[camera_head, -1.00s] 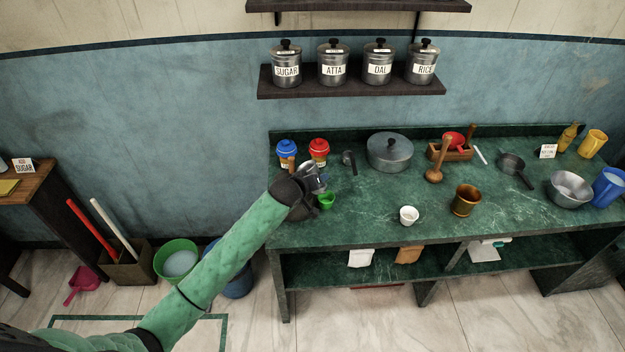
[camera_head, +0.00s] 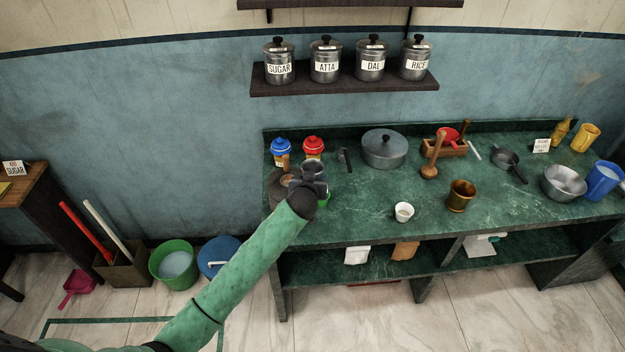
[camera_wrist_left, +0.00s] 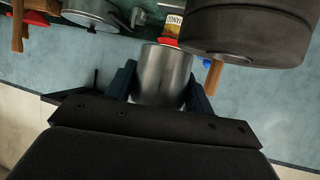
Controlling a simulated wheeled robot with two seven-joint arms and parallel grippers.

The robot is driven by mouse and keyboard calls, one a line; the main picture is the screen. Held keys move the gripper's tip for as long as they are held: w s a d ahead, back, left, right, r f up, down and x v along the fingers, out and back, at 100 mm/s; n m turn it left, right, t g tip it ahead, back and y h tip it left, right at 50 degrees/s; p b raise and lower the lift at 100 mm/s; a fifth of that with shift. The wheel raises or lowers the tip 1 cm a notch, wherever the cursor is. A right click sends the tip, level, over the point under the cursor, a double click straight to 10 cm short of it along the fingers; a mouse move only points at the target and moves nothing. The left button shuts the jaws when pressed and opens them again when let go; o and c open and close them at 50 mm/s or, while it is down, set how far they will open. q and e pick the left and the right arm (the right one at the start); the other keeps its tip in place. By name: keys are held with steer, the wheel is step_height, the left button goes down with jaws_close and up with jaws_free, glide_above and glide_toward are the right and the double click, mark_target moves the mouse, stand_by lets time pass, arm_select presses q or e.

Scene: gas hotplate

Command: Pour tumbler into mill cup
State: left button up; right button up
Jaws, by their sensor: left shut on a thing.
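In the left wrist view a plain steel tumbler (camera_wrist_left: 163,75) sits between the fingers of my left gripper (camera_wrist_left: 160,88), which is shut on it. In the head view my left gripper (camera_head: 314,172) is over the left end of the green counter, and the tumbler is hard to tell from it. A dark round mill (camera_head: 279,186) with a wooden handle stands just left of the gripper; its body (camera_wrist_left: 248,28) is close beside the tumbler in the wrist view. My right gripper is not in view.
Blue-lidded (camera_head: 280,150) and red-lidded jars (camera_head: 313,147) stand behind the gripper. A lidded pot (camera_head: 384,150), a white cup (camera_head: 404,212) and a brass mortar (camera_head: 460,196) are to the right. The counter's middle front is fairly clear. A shelf (camera_head: 345,82) with canisters hangs above.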

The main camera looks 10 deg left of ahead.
mark_target(312, 170)
arm_select(q)
steer(key=shift+r, duration=2)
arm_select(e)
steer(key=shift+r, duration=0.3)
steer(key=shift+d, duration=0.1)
arm_select(q)
steer(key=shift+f, duration=0.1)
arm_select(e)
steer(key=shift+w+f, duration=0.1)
